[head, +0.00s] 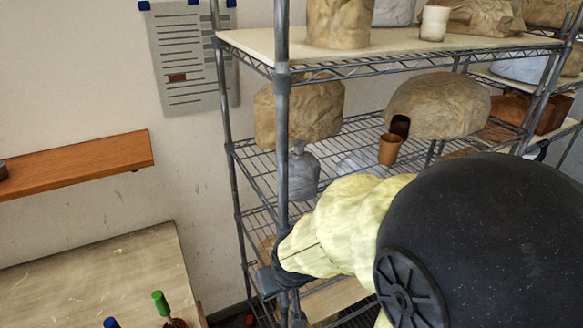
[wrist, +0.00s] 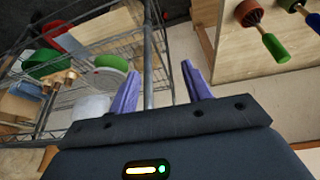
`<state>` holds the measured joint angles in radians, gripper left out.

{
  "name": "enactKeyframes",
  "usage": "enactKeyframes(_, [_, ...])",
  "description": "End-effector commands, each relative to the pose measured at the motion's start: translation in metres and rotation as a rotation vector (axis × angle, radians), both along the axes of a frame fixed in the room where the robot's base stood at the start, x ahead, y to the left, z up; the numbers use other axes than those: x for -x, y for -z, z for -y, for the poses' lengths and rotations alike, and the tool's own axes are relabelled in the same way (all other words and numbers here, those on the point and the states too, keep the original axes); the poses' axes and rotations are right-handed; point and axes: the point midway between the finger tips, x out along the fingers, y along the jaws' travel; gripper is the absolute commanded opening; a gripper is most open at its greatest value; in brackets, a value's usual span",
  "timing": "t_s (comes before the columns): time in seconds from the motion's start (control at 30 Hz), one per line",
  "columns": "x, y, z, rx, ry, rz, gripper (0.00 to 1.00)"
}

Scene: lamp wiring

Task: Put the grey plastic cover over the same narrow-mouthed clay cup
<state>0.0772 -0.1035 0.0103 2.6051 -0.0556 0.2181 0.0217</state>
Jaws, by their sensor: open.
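A grey, wrinkled, plastic-looking shape with a narrow top (head: 303,172) stands on the middle shelf of the wire rack, just right of the front post. I cannot tell whether a cup is under it. A small brown clay-coloured cup (head: 390,149) stands to its right, before a domed clay form; its mouth looks wide. My gripper (head: 285,280) is low at the rack's front post, below the grey shape, partly hidden by my arm. In the wrist view its two purple fingers (wrist: 160,82) are spread apart, with the post between them and nothing held.
The rack's front post (head: 282,120) is close to my gripper. Large clay-coloured lumps (head: 298,110) and a domed form (head: 440,105) fill the middle shelf. A white cup (head: 434,23) is on the top shelf. A wooden table (head: 100,280) with coloured-handled tools is at left.

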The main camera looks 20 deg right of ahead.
Motion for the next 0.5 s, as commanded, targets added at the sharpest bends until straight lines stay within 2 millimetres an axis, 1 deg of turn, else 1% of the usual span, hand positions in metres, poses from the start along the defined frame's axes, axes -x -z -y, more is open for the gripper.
enactKeyframes(0.03, [0.003,0.009,0.012,0.011,0.026,0.029,0.48])
enactKeyframes(0.17, [-0.033,-0.005,0.046,0.048,0.078,0.247,0.48])
enactKeyframes(0.2, [-0.043,-0.013,0.057,0.054,0.089,0.32,0.48])
enactKeyframes(0.3, [-0.061,-0.035,0.083,0.066,0.104,0.49,0.48])
enactKeyframes(0.4, [-0.073,-0.057,0.103,0.072,0.103,0.64,0.48])
enactKeyframes(0.5, [-0.079,-0.08,0.119,0.071,0.091,0.782,0.48])
